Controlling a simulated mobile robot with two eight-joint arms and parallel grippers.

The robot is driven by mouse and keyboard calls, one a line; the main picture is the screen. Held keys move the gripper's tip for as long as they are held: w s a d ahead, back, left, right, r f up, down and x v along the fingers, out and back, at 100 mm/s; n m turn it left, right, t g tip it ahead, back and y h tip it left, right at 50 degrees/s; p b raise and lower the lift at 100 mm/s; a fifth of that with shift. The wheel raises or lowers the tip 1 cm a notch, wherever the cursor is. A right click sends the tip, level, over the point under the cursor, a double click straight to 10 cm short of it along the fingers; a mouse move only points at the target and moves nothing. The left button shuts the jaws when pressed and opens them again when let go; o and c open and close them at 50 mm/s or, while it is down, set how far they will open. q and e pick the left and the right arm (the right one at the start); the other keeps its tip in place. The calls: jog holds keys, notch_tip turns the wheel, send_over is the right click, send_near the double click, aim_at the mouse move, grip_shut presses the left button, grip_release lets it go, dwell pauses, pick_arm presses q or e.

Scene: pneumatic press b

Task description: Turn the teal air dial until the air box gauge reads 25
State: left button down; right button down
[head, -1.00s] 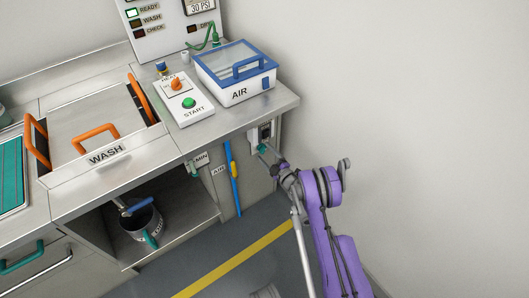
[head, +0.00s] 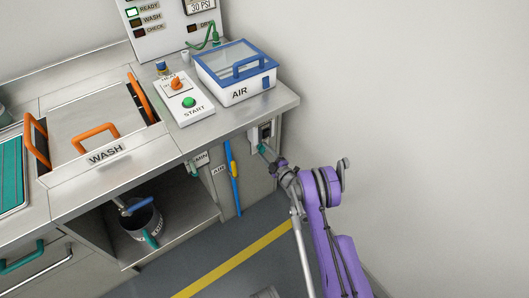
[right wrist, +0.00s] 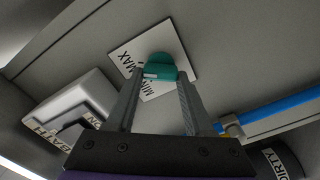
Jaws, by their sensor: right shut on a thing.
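The teal air dial (right wrist: 160,68) sits on a white plate (right wrist: 128,52) marked MIN and MAX in the right wrist view. My right gripper (right wrist: 160,80) is shut on the dial, one finger on each side. In the head view my right gripper (head: 266,153) reaches in from the right, under the counter's right end, with a bit of teal at its tips. The air box (head: 238,93), white with a blue-framed lid, stands on the counter above. My left gripper is not in view.
Bare wall is to the right.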

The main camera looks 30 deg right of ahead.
jog(key=shift+f+n+b, duration=0.25)
jog(key=shift+n+b, duration=0.45)
jog(key=shift+b, duration=0.05)
jog(key=shift+r+n, duration=0.15)
jog(key=shift+n, duration=0.25)
jog(key=shift+c, duration=1.4)
grip_release()
jog(key=s+b, duration=0.4)
jog(key=s, duration=0.6)
jog(key=shift+s+d, duration=0.4)
